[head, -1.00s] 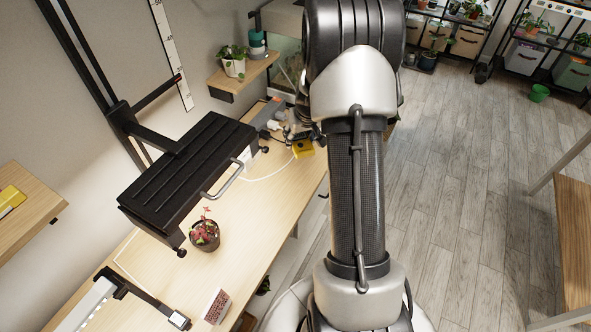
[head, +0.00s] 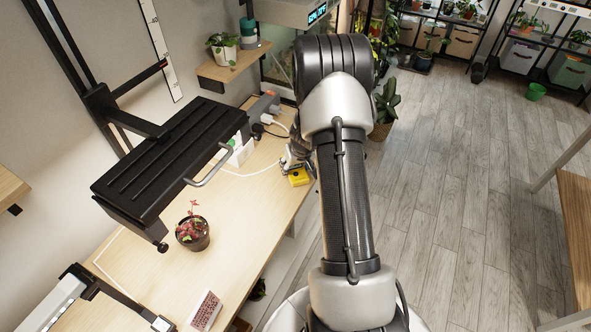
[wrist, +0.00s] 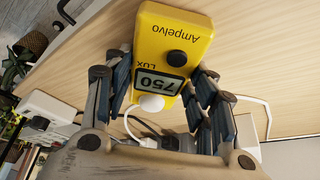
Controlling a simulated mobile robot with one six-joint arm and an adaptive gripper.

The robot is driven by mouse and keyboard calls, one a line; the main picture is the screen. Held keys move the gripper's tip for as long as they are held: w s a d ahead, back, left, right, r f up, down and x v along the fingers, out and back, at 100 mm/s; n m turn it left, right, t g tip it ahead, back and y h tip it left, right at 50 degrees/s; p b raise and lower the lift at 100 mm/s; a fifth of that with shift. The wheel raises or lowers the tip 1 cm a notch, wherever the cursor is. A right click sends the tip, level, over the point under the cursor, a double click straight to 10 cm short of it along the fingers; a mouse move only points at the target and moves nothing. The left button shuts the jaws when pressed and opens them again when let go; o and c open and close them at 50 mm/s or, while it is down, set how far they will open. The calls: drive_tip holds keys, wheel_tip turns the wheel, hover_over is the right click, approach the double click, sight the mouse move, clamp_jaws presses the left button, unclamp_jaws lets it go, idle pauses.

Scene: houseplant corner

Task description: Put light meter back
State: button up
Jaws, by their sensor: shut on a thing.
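The light meter is a yellow box with a black knob, a white dome and a display reading 750 LUX. It fills the top middle of the wrist view (wrist: 185,22). My gripper (wrist: 162,85) is shut on it, with dark fingers on both sides near its dome end. In the head view the yellow meter (head: 299,177) shows small near the right edge of the wooden table (head: 225,265), with my gripper (head: 297,163) partly hidden behind my arm. I cannot tell whether the meter touches the tabletop.
A black raised panel (head: 165,160) with a metal handle overhangs the table. A potted red plant (head: 193,232) stands in front of it. A power strip with plugs (head: 262,108) and white cables lies behind the meter. A wall shelf (head: 232,66) holds a potted plant. The front tabletop is mostly clear.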

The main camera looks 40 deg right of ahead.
drive_tip(key=shift+r, duration=0.15)
drive_tip(key=shift+f, duration=0.2)
drive_tip(key=o, duration=1.2)
drive_tip(key=shift+o, duration=0.2)
drive_tip(key=shift+r, duration=0.1)
drive_tip(key=shift+r, duration=0.35)
drive_tip(key=p+v, duration=0.4)
drive_tip(key=v, duration=0.7)
drive_tip(key=shift+s, duration=0.3)
